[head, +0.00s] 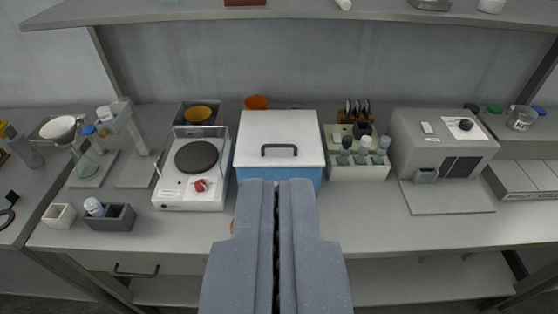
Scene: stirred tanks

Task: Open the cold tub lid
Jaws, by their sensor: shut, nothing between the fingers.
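The cold tub (249,176) is a blue box in the middle of the grey bench. Its white lid (278,130) lies flat on top, closed. A black bar handle (279,148) stands on the lid near its middle. My gripper (277,184) is shut and empty. In the picture its fingertips are just in front of the tub and below the handle, apart from the handle. My gripper hides most of the tub's front face.
Left of the tub stands a white hotplate (190,192) with a red knob, close to it. Right is a pale rack (358,170) with several bottles, then a grey machine (443,145). A shelf (300,10) runs above. Bare bench (390,222) lies at front right.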

